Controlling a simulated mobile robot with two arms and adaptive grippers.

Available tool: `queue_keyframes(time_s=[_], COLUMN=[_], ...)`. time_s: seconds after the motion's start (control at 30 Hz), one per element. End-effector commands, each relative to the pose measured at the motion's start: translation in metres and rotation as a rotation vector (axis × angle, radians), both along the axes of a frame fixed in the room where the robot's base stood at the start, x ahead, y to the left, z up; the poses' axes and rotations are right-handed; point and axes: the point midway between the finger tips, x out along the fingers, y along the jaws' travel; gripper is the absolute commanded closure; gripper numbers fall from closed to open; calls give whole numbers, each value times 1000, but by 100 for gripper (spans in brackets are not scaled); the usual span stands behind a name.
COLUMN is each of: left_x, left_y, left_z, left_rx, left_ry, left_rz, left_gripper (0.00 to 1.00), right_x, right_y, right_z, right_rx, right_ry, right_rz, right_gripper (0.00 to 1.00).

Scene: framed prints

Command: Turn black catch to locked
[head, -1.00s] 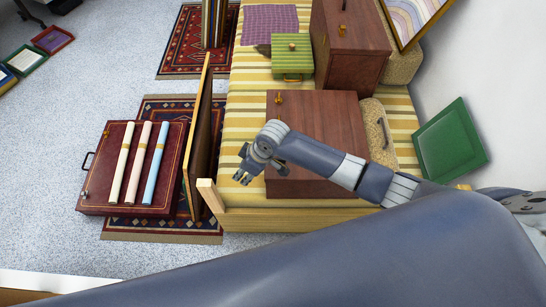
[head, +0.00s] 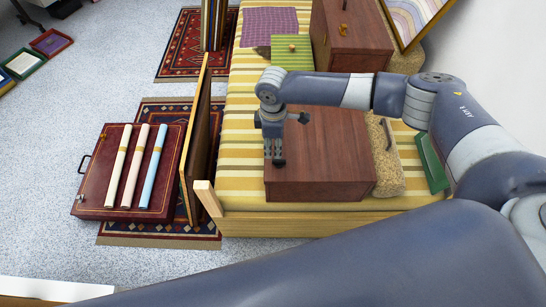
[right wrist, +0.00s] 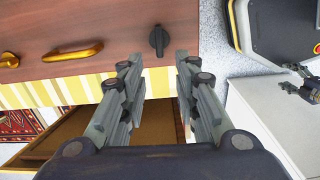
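The black catch (right wrist: 159,41) is a small dark knob on the reddish-brown wooden face of a box (right wrist: 120,20); its long side runs up and down in the right wrist view. My right gripper (right wrist: 157,63) is open and empty, its two fingers pointing at the face with the catch just beyond and between their tips.
A brass handle (right wrist: 73,52) and brass knob (right wrist: 9,60) sit left of the catch. The box stands on a striped yellow bench (head: 240,130). A framed board (head: 196,145) stands upright close to the left. A red case (head: 95,185) holds three paper rolls.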

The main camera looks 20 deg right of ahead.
Motion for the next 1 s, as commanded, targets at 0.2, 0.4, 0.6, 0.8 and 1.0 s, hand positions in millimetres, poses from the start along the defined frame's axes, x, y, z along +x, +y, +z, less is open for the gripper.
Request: queue_keyframes(time_s=[0.2, 0.4, 0.6, 0.8, 1.0], left_x=[1, 1, 1, 1, 1], left_y=[0, 0, 0, -1, -1], left_z=[-3, -5, -5, -5, -5], left_rx=[0, 0, 0, 0, -1], left_ry=[-1, -2, -2, -2, -2], left_rz=[0, 0, 0, 0, -1], left_gripper=[36, 36, 36, 36, 36], right_x=[-1, 0, 0, 0, 0], right_y=[1, 1, 1, 1, 1], right_z=[-44, -67, -73, -73, -72], right_rx=[-1, 1, 1, 2, 2], right_ry=[1, 0, -3, -2, -2], right_rz=[1, 1, 1, 1, 1], right_gripper=[71, 71, 71, 75, 100])
